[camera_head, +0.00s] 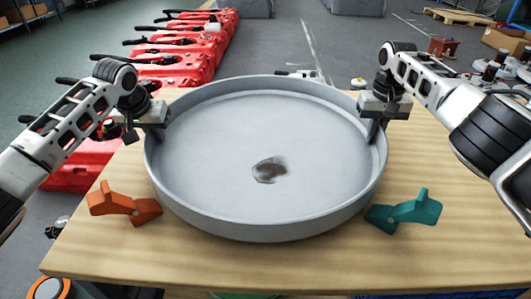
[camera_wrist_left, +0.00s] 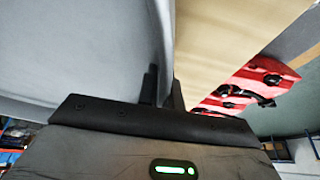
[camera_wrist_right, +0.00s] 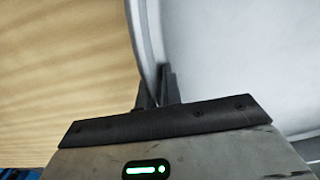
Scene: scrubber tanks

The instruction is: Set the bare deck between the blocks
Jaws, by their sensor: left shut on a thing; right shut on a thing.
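The bare deck (camera_head: 265,150) is a wide round grey pan with a low rim and a dark smudge on its floor, in the middle of the head view. My left gripper (camera_head: 158,130) is shut on its left rim, also seen in the left wrist view (camera_wrist_left: 163,90). My right gripper (camera_head: 374,128) is shut on its right rim, also seen in the right wrist view (camera_wrist_right: 160,90). An orange block (camera_head: 125,204) stands at the deck's front left and a teal block (camera_head: 405,211) at its front right. Whether the deck touches the table is unclear.
The wooden table (camera_head: 230,262) is bare along its front edge. Red machines (camera_head: 165,68) stand in a row on the floor behind to the left. Dark-topped items (camera_head: 490,72) stand at the far right, near a wooden pallet (camera_head: 460,16).

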